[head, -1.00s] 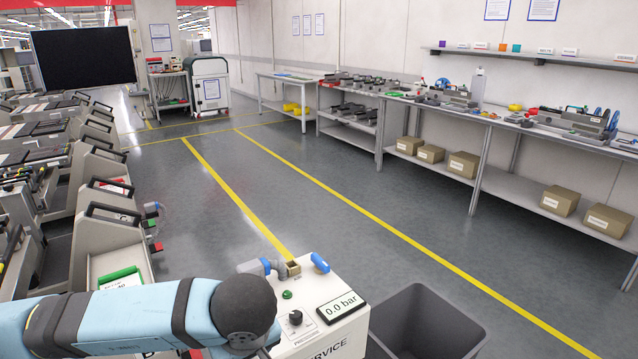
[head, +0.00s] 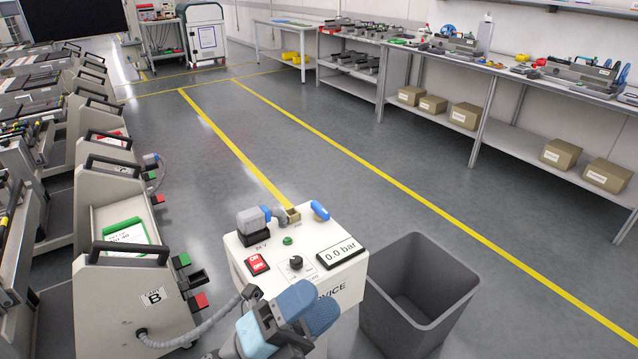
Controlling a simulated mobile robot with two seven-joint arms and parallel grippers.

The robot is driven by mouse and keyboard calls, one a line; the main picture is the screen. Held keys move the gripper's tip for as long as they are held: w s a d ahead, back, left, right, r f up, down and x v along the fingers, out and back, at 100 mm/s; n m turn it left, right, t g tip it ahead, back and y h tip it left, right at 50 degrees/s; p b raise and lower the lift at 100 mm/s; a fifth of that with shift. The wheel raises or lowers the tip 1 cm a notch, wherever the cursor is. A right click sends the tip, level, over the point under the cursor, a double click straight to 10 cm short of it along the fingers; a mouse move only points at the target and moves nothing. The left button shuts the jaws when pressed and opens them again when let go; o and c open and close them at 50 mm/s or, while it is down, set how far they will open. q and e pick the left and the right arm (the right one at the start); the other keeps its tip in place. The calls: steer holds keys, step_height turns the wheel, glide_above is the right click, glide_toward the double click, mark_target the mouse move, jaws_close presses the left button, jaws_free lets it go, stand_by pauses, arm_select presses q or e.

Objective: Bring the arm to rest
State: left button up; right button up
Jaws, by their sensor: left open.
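My left arm comes in at the bottom of the head view, and its gripper (head: 290,312) is low in front of the white service unit (head: 290,275). The gripper is open, and I see nothing held in it. Part of the unit's front is hidden behind it. The unit's display (head: 342,250) reads 0.0 bar, and a red ON/OFF switch (head: 258,263) sits on its top. My right gripper is not in view.
A trolley labelled B (head: 125,295) stands at the left. Its grey hose (head: 205,322) runs close to my left arm; its end there is unclear. An open grey bin (head: 418,300) stands right of the unit. The floor beyond is clear, with a workbench (head: 540,84) along the wall.

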arm_select(q)
steer(key=w+a+f+n+t+y, duration=0.3)
steer(key=a+f+n+t+y, duration=0.55)
steer(key=n, duration=0.65)
steer(key=s+a+f+n+g+y, duration=0.3)
steer(key=f+n, duration=0.1)
steer(key=f, duration=0.3)
steer(key=s+a+f+n+g+y, duration=0.2)
steer(key=s+a+f+n+y, duration=0.15)
steer(key=f, duration=0.25)
steer(key=s+a+f+n+g+y, duration=0.2)
steer(key=s+f+n+g+y, duration=0.1)
steer(key=f+n, duration=0.3)
step_height(320, 180, up, 14)
steer(key=s+a+p, duration=0.1)
steer(key=a+p, duration=0.1)
steer(key=p, duration=2)
steer(key=shift+s+r+y, duration=0.2)
steer(key=shift+r+y, duration=0.05)
steer(key=shift+y, duration=0.15)
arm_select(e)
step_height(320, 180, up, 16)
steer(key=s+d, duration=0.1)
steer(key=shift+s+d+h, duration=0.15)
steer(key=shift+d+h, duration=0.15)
arm_select(q)
steer(key=shift+m, duration=0.25)
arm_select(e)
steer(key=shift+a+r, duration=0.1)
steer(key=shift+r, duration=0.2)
